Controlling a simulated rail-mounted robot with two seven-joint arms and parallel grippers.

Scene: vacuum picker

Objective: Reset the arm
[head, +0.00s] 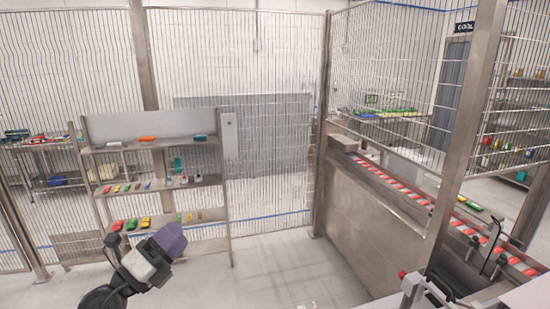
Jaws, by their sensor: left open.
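My left arm comes in at the bottom left, with a dark round joint, a white link and a purple end part. My left gripper (174,242) is at that end, raised in front of the lower part of a shelf rack (150,131). It is open, and I see nothing held in it. Its fingers are small and hard to make out. My right gripper does not show.
The rack holds several small coloured items. A wire fence (270,110) stands behind it. A conveyor with a red-and-white striped edge (395,183) runs along the right behind a metal panel (365,230). The middle floor (275,270) is clear.

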